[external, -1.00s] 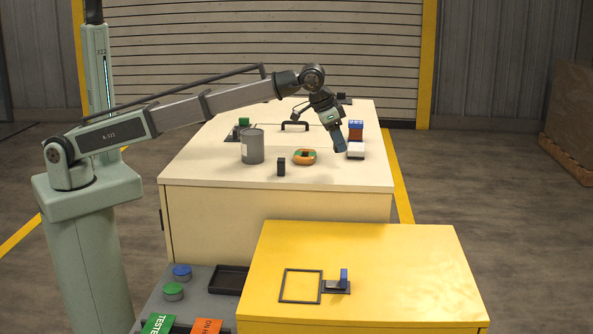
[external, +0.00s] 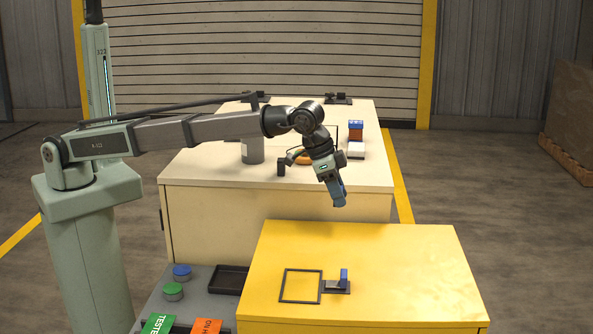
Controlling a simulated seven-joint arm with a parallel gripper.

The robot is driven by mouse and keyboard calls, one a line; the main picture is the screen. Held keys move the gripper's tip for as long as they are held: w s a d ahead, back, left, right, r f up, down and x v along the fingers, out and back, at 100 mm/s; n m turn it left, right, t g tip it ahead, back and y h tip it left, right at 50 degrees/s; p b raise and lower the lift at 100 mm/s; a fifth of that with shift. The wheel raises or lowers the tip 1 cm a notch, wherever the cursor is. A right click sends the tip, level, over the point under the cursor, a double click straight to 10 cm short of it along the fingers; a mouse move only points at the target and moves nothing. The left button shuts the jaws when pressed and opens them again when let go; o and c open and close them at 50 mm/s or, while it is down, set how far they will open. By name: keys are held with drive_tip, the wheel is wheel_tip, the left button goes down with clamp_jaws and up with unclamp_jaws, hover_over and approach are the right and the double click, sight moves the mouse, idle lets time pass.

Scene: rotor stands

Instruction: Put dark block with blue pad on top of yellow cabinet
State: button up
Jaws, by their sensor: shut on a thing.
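My gripper (external: 338,199) points down and is shut on a small dark and blue piece, which I take as the dark block with blue pad (external: 340,202). The fingers hide much of it, so its exact shape is unclear. It hangs in the air near the front edge of the cream cabinet, apart from any surface. The yellow cabinet (external: 420,270) stands in front, below and nearer the camera. On its top lie an empty black square outline (external: 283,285) and, beside it, a dark plate with an upright blue block (external: 344,277).
The cream cabinet (external: 270,205) carries a grey can (external: 252,152), a small dark block (external: 281,168), a partly hidden orange ring (external: 303,159) and a blue-topped orange block (external: 356,132) by a white box (external: 356,150). The right part of the yellow top is bare.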

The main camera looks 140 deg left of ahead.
sight(360, 255)
drive_tip(key=w+f, duration=0.2)
drive_tip(key=w, duration=0.4)
drive_tip(key=shift+a+f, duration=0.2)
drive_tip(key=shift+f, duration=4.7)
drive_tip(key=shift+f, duration=0.15)
drive_tip(key=o, duration=1)
drive_tip(key=shift+o, duration=0.2)
drive_tip(key=v, duration=1.2)
drive_tip(key=shift+w, duration=0.15)
